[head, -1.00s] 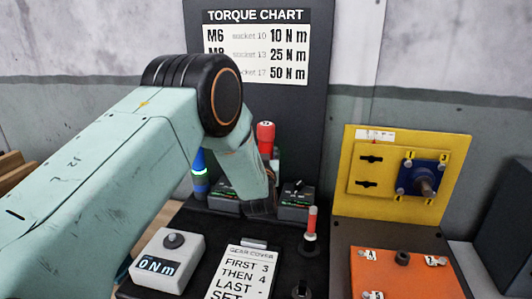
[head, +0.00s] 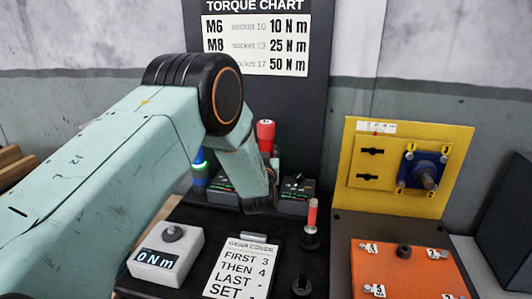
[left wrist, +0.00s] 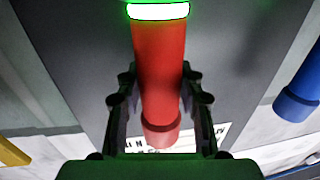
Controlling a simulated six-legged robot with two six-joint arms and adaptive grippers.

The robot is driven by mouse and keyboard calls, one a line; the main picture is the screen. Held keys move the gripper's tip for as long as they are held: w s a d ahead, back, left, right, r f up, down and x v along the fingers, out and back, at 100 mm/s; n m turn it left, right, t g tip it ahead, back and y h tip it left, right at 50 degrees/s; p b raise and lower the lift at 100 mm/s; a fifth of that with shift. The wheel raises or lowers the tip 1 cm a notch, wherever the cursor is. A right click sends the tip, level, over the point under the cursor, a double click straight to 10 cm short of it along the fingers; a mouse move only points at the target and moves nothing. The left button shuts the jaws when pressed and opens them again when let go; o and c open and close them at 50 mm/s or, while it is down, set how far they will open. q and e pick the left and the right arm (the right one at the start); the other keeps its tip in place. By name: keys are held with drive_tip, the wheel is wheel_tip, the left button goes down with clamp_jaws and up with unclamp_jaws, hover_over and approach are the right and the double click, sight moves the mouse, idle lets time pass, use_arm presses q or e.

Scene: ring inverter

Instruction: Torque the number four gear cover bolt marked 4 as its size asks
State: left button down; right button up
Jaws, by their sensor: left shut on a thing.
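My left gripper (left wrist: 158,95) is shut around the red handle of a tool (left wrist: 158,65) with a bright green ring, in the left wrist view. In the head view its red top (head: 265,130) shows behind my left arm; the arm hides the grip. The torque chart (head: 256,38) lists M6 10 N m and M8 25 N m; a lower row reads 50 N m. The gear cover card (head: 240,267) reads first 3, then 4. A blue plate (head: 413,173) with a shaft and numbered corner bolts is on a yellow panel (head: 360,190). My right gripper is out of view.
A blue tool (head: 199,172) stands left of the red one; it also shows in the wrist view (left wrist: 298,95). A display box (head: 166,256) reads 0 N m. A small red-topped tool (head: 311,218) stands upright. An orange plate (head: 405,275) has numbered bolts.

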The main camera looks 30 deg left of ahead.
use_arm(q)
drive_tip(key=shift+r, duration=0.1)
drive_tip(key=c, duration=0.8)
unclamp_jaws()
drive_tip(key=shift+o, duration=0.2)
drive_tip(key=shift+s+f, duration=0.15)
drive_tip(key=shift+f, duration=0.15)
drive_tip(key=v, duration=1.2)
drive_tip(key=shift+r, duration=0.25)
